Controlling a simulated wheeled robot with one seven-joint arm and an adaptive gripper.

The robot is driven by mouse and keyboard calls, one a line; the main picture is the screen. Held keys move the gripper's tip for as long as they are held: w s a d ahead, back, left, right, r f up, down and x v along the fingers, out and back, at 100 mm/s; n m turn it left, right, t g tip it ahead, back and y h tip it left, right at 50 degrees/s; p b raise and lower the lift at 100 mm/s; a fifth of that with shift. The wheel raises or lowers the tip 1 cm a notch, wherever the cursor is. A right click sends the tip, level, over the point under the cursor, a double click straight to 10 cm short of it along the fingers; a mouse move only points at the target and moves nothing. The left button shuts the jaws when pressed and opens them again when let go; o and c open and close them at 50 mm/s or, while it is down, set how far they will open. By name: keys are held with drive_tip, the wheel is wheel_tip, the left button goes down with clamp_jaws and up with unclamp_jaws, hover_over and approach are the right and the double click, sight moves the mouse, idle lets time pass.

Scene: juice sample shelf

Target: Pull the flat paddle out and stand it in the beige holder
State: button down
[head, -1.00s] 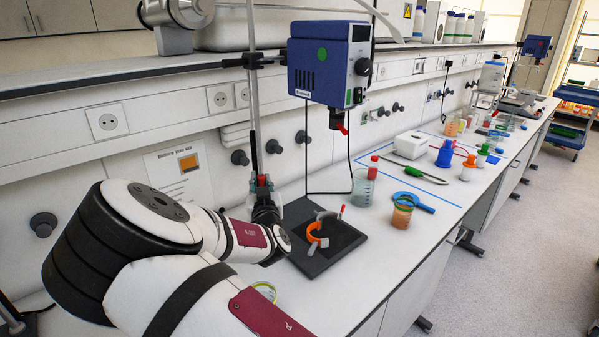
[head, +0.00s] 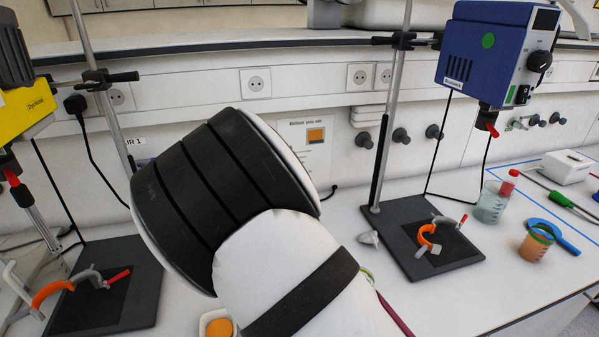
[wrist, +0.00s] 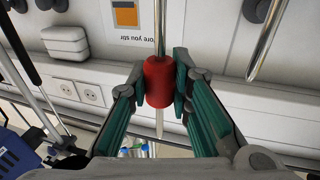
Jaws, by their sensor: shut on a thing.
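In the wrist view my gripper (wrist: 160,88) is shut on a red cylindrical grip (wrist: 159,82) with a thin metal shaft (wrist: 159,30) through it. This looks like the paddle, but its flat end is not clearly visible. A pointed pale tip shows on the other side of the grip. The wall poster in this view is upside down. In the head view my own arm hides the gripper and the held thing. I cannot make out the beige holder for sure in either current view.
A blue stirrer (head: 498,55) on a stand with a dark base (head: 395,215) is at right. An orange-and-grey clamp (head: 427,238) lies on that base. A yellow stirrer (head: 22,110) is at left. A small dish (head: 207,318) with an orange ball is at the bottom. Beakers stand at far right.

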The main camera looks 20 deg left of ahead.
drive_tip(key=shift+f+b, duration=0.7)
drive_tip(key=shift+f, duration=0.8)
drive_tip(key=shift+r, duration=0.15)
drive_tip(key=shift+p, duration=0.4)
drive_tip(key=shift+f+b, duration=0.65)
drive_tip(key=shift+f, duration=2.4)
idle(0.4)
drive_tip(key=c, duration=1.4)
unclamp_jaws()
drive_tip(key=shift+o, duration=0.2)
drive_tip(key=r+v, duration=0.1)
drive_tip(key=v, duration=1.1)
drive_tip(key=shift+f, duration=0.5)
